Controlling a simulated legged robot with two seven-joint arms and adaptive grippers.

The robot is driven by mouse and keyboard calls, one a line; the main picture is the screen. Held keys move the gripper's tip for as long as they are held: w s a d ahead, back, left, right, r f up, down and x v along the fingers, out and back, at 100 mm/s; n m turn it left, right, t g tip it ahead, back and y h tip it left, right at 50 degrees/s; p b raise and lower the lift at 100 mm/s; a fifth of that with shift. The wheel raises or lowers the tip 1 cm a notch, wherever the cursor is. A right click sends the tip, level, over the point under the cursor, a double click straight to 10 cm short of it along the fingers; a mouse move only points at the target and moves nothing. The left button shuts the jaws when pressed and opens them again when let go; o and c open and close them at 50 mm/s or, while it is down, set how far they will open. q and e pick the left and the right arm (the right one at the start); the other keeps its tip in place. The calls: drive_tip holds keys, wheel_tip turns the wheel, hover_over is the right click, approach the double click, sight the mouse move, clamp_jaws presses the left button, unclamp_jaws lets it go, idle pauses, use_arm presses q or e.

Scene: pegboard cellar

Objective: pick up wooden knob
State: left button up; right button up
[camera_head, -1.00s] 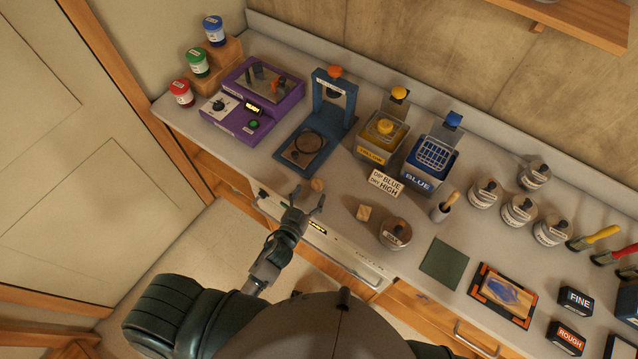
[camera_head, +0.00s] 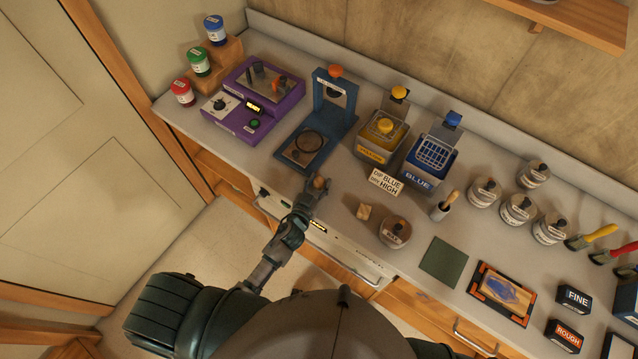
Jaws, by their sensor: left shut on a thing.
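The wooden knob (camera_head: 320,183) is a small round brown piece near the front edge of the counter, below the blue press stand. My left gripper (camera_head: 316,187) is shut on the knob, with its fingers on either side of it. The fingers hide part of the knob, and I cannot tell whether it is clear of the counter. My right gripper is not in view.
The blue press stand (camera_head: 329,115) and purple machine (camera_head: 254,100) are behind. A sign (camera_head: 385,182) stands before the yellow and blue tanks. Counter between knob and block is clear.

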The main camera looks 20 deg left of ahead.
sight(318, 184)
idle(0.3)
use_arm(q)
drive_tip(key=shift+a+r, duration=0.1)
drive_tip(key=shift+r, duration=0.4)
drive_tip(key=shift+s+r+p, duration=0.15)
drive_tip(key=shift+r, duration=0.5)
drive_tip(key=shift+s+r+p, duration=0.15)
drive_tip(key=shift+r, duration=0.45)
drive_tip(key=shift+s+d+r+b, duration=0.3)
drive_tip(key=shift+s+d+b, duration=0.15)
drive_tip(key=shift+s, duration=2.05)
drive_tip(key=shift+s+d+r+b, duration=0.25)
drive_tip(key=shift+s+d+b, duration=0.2)
drive_tip(key=shift+s, duration=2.1)
drive_tip(key=shift+s+d+r+b, duration=0.3)
drive_tip(key=shift+s+d+b, duration=0.15)
drive_tip(key=shift+s, duration=2.05)
